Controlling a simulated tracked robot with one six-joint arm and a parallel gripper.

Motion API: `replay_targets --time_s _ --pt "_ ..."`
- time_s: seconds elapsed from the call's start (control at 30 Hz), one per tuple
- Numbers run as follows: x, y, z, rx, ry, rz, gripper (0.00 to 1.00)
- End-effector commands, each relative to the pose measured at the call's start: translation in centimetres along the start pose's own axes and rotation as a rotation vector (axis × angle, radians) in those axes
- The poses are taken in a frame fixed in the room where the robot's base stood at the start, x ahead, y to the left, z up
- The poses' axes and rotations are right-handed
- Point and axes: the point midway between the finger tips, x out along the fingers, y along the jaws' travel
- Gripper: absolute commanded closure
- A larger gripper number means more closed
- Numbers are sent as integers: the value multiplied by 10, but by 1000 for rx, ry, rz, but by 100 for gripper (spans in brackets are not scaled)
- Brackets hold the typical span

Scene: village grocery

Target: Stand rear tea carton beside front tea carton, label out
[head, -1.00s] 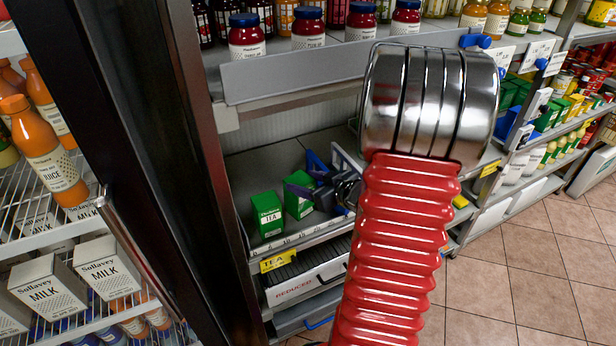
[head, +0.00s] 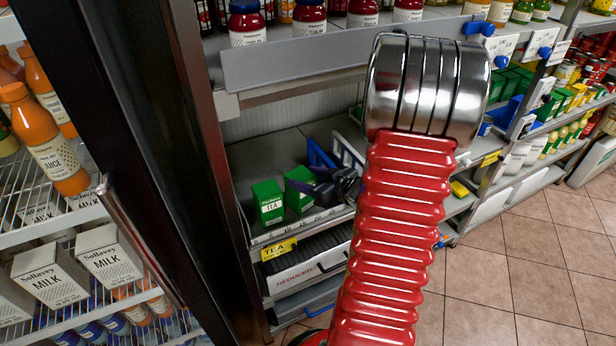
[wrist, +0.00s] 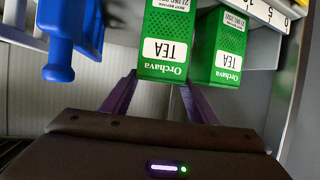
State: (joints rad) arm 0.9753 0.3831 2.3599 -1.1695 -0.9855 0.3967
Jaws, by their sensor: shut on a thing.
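Two green tea cartons stand upright on the lower shelf (head: 245,160). The front tea carton (head: 268,203) is at the left near the shelf's front edge, its TEA label facing out. The rear tea carton (head: 299,188) is close on its right and slightly farther back. My gripper (wrist: 158,84) is shut on the rear carton (wrist: 166,35), with a purple finger on either side. In the wrist view, upside down, its TEA label shows, and the front carton (wrist: 229,45) stands at right with a narrow gap. My gripper hides part of the rear carton in the head view.
A yellow TEA tag (head: 279,249) hangs on the shelf edge. A blue plastic piece (wrist: 72,35) is beside the held carton in the wrist view. Jars stand on the shelf above; a dark upright (head: 150,150) and a cooler with milk cartons (head: 108,258) are at left.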

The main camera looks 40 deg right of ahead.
Motion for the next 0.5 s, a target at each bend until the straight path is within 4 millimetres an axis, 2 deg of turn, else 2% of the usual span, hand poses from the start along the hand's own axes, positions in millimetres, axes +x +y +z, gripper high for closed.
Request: replay_targets --time_s 0.4,0.43,0.5 --pt "3 -1 5 0 0 -1 80" --pt "3 -1 6 0 0 -1 45" --pt "3 -1 5 0 0 -1 40"
